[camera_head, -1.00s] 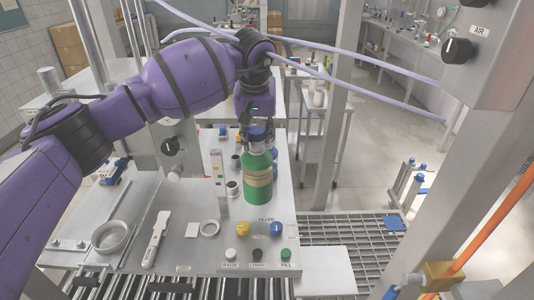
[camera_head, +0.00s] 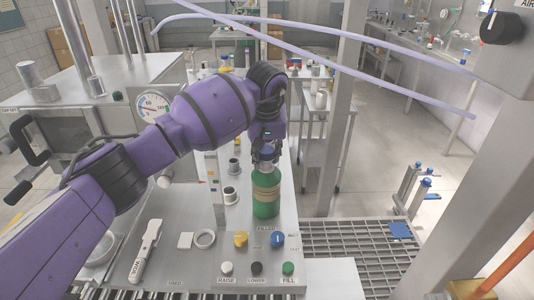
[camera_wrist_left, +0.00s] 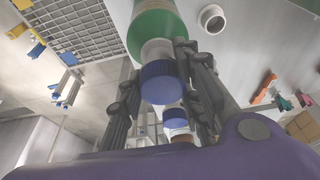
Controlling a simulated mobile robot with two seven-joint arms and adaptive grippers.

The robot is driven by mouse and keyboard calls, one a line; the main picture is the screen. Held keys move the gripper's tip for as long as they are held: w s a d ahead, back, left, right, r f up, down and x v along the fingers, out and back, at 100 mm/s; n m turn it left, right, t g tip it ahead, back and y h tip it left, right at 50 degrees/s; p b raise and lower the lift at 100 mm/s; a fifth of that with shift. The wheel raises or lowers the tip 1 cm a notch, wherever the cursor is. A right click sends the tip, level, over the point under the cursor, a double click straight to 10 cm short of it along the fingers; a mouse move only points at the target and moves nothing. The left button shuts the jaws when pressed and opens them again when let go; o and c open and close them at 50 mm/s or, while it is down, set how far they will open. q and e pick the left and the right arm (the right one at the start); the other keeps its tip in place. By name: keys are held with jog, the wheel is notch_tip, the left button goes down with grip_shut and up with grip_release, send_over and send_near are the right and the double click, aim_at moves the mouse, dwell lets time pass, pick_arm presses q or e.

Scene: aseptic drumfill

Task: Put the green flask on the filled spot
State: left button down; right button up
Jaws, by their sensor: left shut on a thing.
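The green flask (camera_head: 266,193) has a tan label band and a blue cap. It is upright at the right part of the steel worktop, just behind the printed "FILLED" label (camera_head: 266,228). My left gripper (camera_head: 264,152) comes down from above and is shut on the flask's neck. In the left wrist view the fingers (camera_wrist_left: 165,85) sit on both sides of the white neck and blue cap, with the green body (camera_wrist_left: 157,18) beyond. I cannot tell whether the flask's base touches the worktop. My right gripper is not in view.
A yellow knob (camera_head: 240,240) and a blue knob (camera_head: 278,238) stand in front of the flask. White, black and green buttons line the front edge. Grating (camera_head: 350,240) lies to the right.

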pick_arm(q)
jog(key=shift+d+r, duration=0.1)
jog(key=shift+r, duration=0.25)
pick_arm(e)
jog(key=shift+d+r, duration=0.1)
pick_arm(q)
jog(key=shift+f, duration=0.1)
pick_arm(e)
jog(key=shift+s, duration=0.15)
pick_arm(q)
jog(key=shift+f, duration=0.1)
jog(key=c, duration=1.6)
grip_release()
jog(key=shift+f, duration=0.15)
jog(key=o, duration=0.3)
jog(key=shift+s, duration=0.15)
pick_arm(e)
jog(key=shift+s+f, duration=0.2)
pick_arm(q)
jog(key=shift+o, duration=0.2)
